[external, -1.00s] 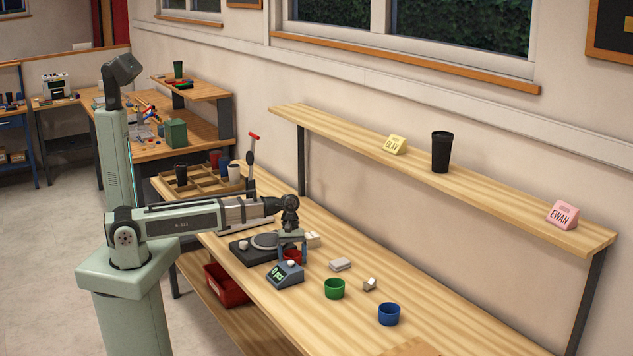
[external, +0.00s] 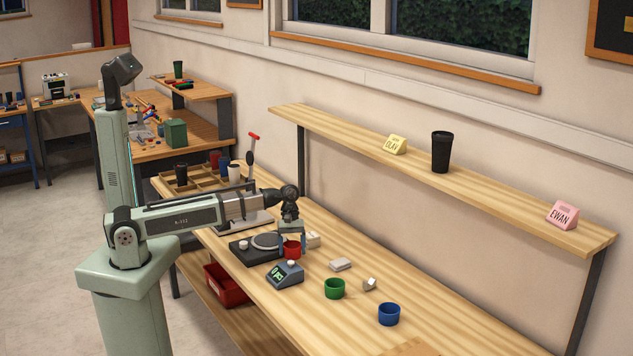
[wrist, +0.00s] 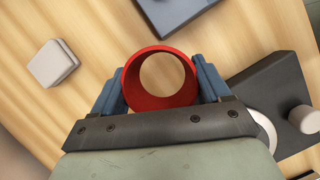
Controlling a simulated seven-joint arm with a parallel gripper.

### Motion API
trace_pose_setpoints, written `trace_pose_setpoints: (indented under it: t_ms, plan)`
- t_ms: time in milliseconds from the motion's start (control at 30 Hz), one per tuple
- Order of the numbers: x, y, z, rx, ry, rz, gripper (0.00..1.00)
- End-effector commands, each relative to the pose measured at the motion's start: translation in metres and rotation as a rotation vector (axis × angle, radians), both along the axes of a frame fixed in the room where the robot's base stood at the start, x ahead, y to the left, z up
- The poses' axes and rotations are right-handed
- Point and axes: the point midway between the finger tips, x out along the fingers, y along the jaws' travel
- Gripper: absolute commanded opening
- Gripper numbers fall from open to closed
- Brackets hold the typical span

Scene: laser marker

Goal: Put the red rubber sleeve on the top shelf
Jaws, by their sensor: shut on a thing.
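The red rubber sleeve (external: 292,249) is a short open ring. My gripper (external: 291,239) is shut on it, above the workbench beside the laser marker's turntable. In the wrist view the sleeve (wrist: 133,88) sits between the two blue fingers of my gripper (wrist: 160,88), and the wooden bench shows through its hole. The top shelf (external: 340,134) is a long wooden board along the wall, to the right of and higher than my gripper.
The shelf holds a yellow OLAV sign (external: 396,145), a black tumbler (external: 441,152) and a pink EWAN sign (external: 562,215), with bare board between them. On the bench are a grey display unit (external: 285,274), a green sleeve (external: 334,289) and a blue sleeve (external: 389,314).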

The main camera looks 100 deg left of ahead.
Motion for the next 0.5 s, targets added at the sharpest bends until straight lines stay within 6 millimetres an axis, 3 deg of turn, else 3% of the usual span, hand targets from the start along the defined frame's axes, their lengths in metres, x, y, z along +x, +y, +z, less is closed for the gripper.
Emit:
trace_pose_setpoints:
  t_ms: [200, 500]
  plan:
    - [0.001, 0.000, 0.033, 0.001, -0.002, 0.001, 0.43]
    - [0.000, 0.000, 0.058, 0.000, 0.000, 0.000, 0.43]
